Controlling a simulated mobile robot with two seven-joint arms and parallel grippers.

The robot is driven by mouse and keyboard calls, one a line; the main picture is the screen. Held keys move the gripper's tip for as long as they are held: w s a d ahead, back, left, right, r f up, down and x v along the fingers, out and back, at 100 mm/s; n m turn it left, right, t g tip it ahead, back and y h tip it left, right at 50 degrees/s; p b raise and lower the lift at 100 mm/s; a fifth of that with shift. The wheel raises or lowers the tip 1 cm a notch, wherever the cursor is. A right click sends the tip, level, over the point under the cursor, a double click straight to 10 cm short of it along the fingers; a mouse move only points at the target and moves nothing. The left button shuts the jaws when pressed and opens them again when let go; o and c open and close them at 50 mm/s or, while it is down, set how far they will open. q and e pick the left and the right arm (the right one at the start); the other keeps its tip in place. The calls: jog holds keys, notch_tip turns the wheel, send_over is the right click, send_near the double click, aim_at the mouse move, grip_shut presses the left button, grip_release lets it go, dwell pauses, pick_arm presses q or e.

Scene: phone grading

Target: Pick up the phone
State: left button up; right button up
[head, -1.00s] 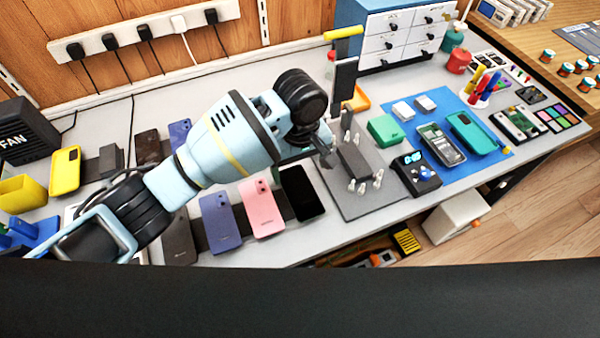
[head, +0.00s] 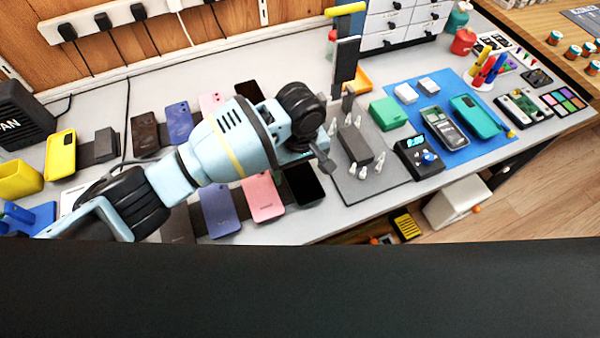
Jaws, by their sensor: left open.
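Several phones lie in two rows on the grey bench; I cannot tell which one the task means. In the front row are a black-screened phone (head: 308,187), a pink phone (head: 262,200), a purple phone (head: 220,212) and a dark phone (head: 178,226). The back row has a brown phone (head: 144,134), a blue phone (head: 179,122), another pink phone (head: 211,103) and a black one (head: 248,92). My left gripper (head: 322,157) is open, above and beyond the black-screened phone, partly covering its far end. No phone is visibly held. My right gripper is not in view.
Right of my left gripper is a dark mat (head: 350,190) with a grey block (head: 354,144) and small white pegs. An upright post with a yellow top (head: 346,10) stands behind. A blue mat (head: 463,140) holds a teal case and an opened phone.

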pick_arm(q)
jog(key=shift+f, duration=0.45)
jog(key=c, duration=1.2)
jog(key=shift+o, duration=0.2)
jog(key=shift+r, duration=0.1)
